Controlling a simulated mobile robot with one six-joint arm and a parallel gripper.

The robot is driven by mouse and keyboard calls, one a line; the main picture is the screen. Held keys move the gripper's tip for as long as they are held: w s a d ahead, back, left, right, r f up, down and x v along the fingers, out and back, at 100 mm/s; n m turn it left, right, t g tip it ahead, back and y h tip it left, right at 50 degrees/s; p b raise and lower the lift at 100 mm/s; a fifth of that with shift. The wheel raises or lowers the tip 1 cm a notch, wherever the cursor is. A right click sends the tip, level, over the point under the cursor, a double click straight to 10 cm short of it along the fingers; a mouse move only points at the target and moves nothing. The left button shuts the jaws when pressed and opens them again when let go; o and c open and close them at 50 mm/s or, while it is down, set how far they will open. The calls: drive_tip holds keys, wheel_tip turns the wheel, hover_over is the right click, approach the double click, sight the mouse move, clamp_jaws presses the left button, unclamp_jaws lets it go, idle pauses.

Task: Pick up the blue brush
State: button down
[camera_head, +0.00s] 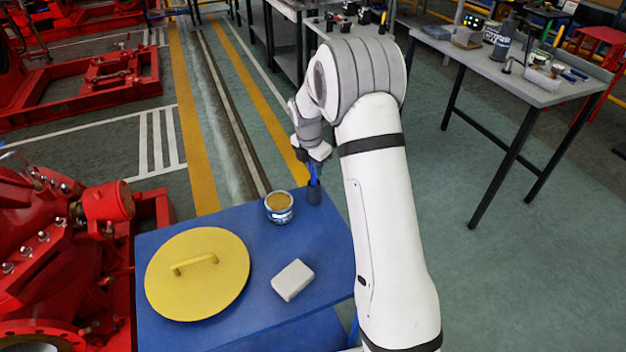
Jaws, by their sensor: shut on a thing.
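The blue brush (314,177) shows as a thin blue piece at the back right of the blue table (195,341). A dark part (314,194) is just below the blue piece; I cannot tell whether it is the bristles or a small holder. My gripper (314,166) points down and is shut on the brush's upper part. The fingers are small and partly hidden by my wrist. I cannot tell whether the brush is clear of the table.
On the blue table, a paint can (279,208) stands just left of the brush. A yellow round lid with a handle (200,285) and a white block (292,280) lie nearer. Red machinery (60,240) borders the left. A grey workbench (510,75) stands at the back right.

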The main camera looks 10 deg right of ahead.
wheel_tip(320, 180, up, 10)
idle(0.6)
idle(1.6)
